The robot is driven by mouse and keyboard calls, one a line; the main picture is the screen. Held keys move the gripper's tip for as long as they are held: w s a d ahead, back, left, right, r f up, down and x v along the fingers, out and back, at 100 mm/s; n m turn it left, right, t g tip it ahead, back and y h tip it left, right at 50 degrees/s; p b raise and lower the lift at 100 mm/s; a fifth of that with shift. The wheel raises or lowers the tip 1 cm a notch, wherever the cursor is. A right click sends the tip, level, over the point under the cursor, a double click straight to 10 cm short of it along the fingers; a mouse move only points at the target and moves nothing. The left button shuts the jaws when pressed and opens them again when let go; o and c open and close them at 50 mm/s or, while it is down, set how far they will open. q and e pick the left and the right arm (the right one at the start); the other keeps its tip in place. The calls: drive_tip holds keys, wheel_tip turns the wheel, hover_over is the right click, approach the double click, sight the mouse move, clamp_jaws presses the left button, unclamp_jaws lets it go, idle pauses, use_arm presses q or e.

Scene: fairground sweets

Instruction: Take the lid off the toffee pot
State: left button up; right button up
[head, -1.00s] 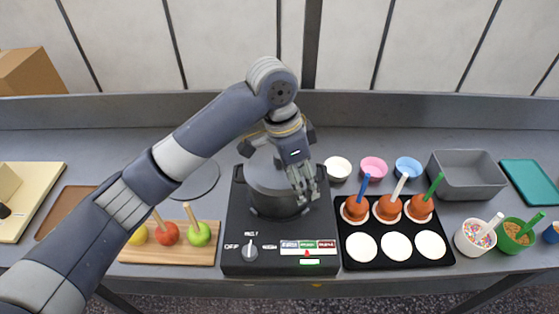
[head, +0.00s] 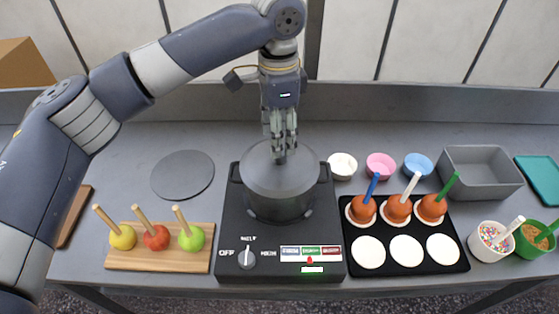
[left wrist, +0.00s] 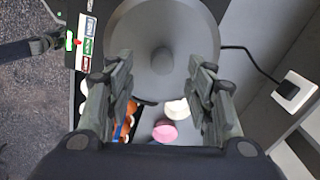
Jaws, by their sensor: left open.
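The toffee pot (head: 277,207) is dark grey and stands on the black hotplate (head: 232,268). Its round grey lid (head: 262,177) sits on it and also shows in the left wrist view (left wrist: 132,40), with a round knob (left wrist: 162,61) in the middle. My left gripper (head: 281,152) points down above the lid, over the knob, which it hides in the head view. In the left wrist view its open fingers (left wrist: 161,62) stand on either side of the knob, and I see no contact. My right gripper is in neither view.
A flat grey disc (head: 183,175) lies left of the hotplate. A wooden board (head: 150,258) with three apples on sticks is at front left. A black tray (head: 395,266) with dipped apples stands close on the right, with small cups (head: 380,166) behind it.

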sight(280, 159)
use_arm(q)
drive_tip(key=f, duration=0.1)
drive_tip(key=f+p, duration=0.1)
drive_tip(key=f, duration=0.1)
drive_tip(key=f+p, duration=0.1)
drive_tip(key=f, duration=0.1)
drive_tip(key=shift+w+d, duration=0.25)
drive_tip(key=shift+f, duration=0.25)
clamp_jaws()
